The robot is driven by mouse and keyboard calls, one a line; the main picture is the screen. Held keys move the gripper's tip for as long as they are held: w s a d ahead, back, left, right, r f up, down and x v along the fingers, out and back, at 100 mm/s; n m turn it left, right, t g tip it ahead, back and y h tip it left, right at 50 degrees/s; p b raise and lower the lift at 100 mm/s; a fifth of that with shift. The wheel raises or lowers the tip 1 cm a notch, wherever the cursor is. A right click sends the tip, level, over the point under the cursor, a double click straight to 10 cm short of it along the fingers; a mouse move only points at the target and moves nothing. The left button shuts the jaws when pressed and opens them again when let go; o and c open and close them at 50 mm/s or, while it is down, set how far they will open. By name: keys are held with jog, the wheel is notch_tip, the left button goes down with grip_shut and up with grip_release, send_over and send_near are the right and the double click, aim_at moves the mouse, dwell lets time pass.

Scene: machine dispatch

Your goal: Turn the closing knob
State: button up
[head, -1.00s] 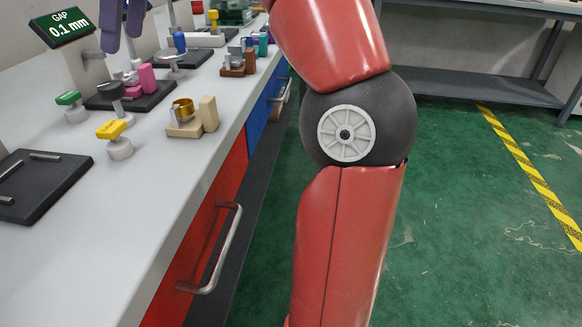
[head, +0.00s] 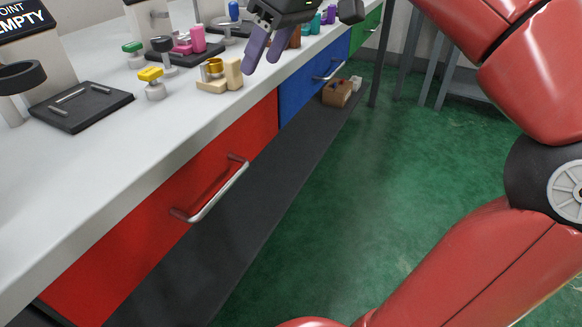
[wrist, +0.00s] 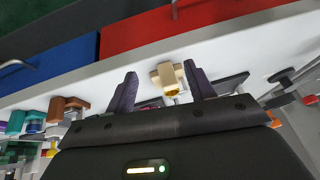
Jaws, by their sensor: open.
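Two capped knobs stand on the white bench in the head view: a yellow-topped knob (head: 151,75) and a green-topped knob (head: 133,47). I cannot tell which is the closing knob. A cream fixture (head: 233,74) with a gold ring (head: 214,68) sits right of the yellow knob. My gripper (head: 260,58), with purple fingers, is open and empty just right of and above this fixture. In the wrist view the cream fixture (wrist: 167,76) appears between the spread fingers of my gripper (wrist: 160,82), apart from them.
A black plate with metal bars (head: 80,106) and a dark round holder (head: 20,78) stand at the left. Pink parts (head: 197,40) stand behind. A red drawer (head: 190,190) with a protruding handle fronts the bench.

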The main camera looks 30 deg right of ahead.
jog(key=s+a+f+m, duration=0.1)
jog(key=s+f+m, duration=0.1)
jog(key=s+f, duration=0.2)
jog(key=s+a+f+m+t+h, duration=0.1)
jog(key=s+f, duration=0.4)
jog(key=f, duration=0.6)
jog(key=shift+s+a+m+t+h+b, duration=0.15)
jog(key=shift+a+m+t+h+b, duration=0.15)
jog(key=shift+a+m+b, duration=0.3)
jog(key=s+f+m+h, duration=0.2)
jog(key=s+f, duration=0.2)
jog(key=f, duration=0.6)
jog(key=shift+a+f+m, duration=0.2)
jog(key=shift+a+m, duration=0.05)
jog(key=shift+m, duration=0.15)
